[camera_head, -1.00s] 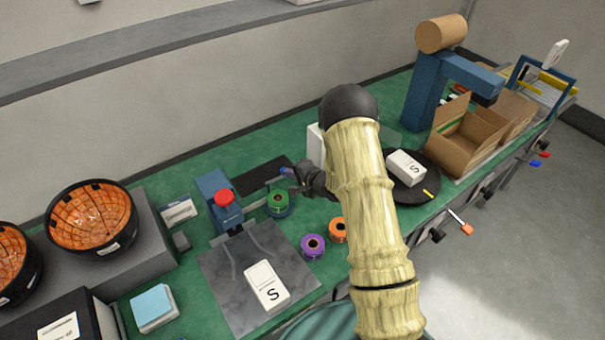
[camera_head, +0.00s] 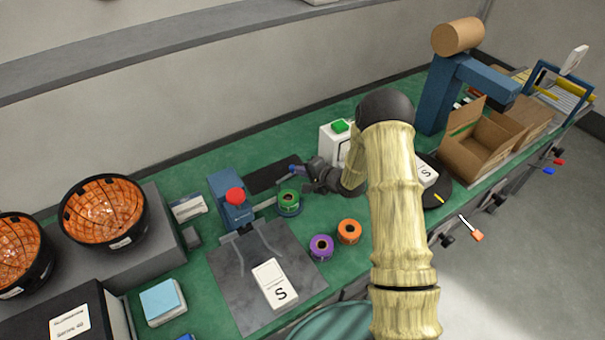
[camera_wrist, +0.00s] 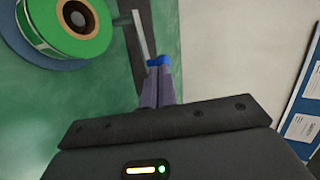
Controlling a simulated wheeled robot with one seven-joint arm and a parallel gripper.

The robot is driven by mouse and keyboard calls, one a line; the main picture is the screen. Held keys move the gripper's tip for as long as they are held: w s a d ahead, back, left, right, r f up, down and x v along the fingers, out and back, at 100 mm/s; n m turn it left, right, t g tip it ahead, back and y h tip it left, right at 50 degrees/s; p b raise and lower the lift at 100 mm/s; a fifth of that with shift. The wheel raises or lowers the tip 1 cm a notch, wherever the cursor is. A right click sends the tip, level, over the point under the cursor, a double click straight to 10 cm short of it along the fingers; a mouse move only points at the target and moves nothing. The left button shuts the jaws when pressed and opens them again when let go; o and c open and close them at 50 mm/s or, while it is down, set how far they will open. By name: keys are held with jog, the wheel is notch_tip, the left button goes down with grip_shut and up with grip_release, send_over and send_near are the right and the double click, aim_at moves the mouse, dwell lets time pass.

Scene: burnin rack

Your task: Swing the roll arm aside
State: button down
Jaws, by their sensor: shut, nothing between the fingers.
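The green roll (camera_head: 288,202) sits on a blue round holder, joined by a thin grey bar (camera_head: 265,205) to the blue stand (camera_head: 232,205) with a red knob. I take this as the roll arm. In the wrist view the green roll (camera_wrist: 75,22) is at the upper left, and a grey bar (camera_wrist: 143,36) points down toward my fingers. My gripper (camera_head: 296,170) is just behind the roll. Its blue fingertips (camera_wrist: 158,62) are together and empty, close beside the bar's end; whether they touch it I cannot tell.
Purple (camera_head: 321,247) and orange (camera_head: 349,231) spools stand in front. A white box with a green button (camera_head: 334,143) is behind my gripper. A small white carton (camera_head: 273,284) lies on the grey mat. An open cardboard box (camera_head: 468,155) is at the right.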

jog(key=shift+s+a, duration=0.15)
jog(key=shift+s, duration=0.45)
jog(key=d+f+v, duration=0.1)
jog(key=v, duration=1.2)
jog(key=shift+d+r, duration=0.2)
jog(key=shift+d, duration=0.1)
jog(key=shift+d, duration=0.1)
jog(key=shift+s, duration=0.1)
